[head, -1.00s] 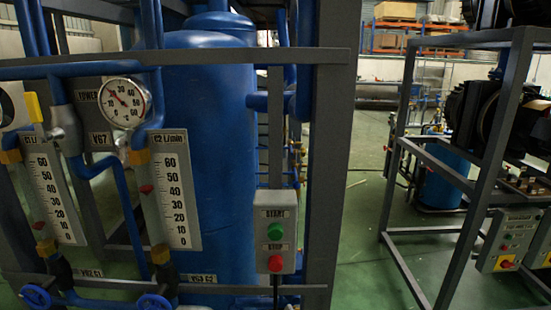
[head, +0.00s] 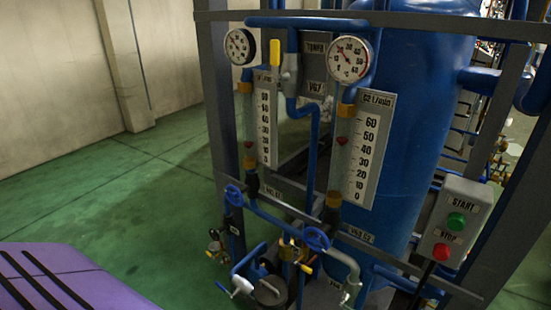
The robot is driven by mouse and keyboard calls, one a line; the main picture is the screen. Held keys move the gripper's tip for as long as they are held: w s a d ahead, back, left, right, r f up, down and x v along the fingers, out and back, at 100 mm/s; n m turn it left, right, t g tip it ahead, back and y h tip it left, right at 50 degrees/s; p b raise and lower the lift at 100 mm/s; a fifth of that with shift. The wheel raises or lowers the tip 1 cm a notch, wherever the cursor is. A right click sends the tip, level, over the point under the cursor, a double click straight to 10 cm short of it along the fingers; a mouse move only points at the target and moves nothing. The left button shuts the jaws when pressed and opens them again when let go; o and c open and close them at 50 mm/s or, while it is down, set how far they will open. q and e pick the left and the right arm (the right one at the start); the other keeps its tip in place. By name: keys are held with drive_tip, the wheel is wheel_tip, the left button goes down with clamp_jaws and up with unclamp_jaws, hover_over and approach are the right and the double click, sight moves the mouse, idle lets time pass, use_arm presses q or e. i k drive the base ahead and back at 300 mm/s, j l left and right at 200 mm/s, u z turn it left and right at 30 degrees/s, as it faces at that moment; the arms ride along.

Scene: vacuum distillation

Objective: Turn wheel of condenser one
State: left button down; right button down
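In the head view, two blue hand wheels sit on the blue pipework below the flow meters. The left wheel (head: 234,195) is under the scale marked C1 (head: 265,120). The right wheel (head: 316,239) is under the scale marked C2 (head: 369,150). Small labels stand beside the wheels, and the one by the left wheel is hard to read. Neither gripper shows in the view. A purple surface with dark stripes fills the lower left corner, and I cannot tell what it is.
A start/stop box (head: 453,221) with green and red buttons stands at the right on the grey frame (head: 220,110). Two round gauges and a yellow-handled valve (head: 275,52) sit above. Small valves and pipes crowd below the wheels. The green floor at left is clear.

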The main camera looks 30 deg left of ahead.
sight(238, 193)
drive_tip(key=k+u, duration=0.1)
drive_tip(key=u, duration=1.3)
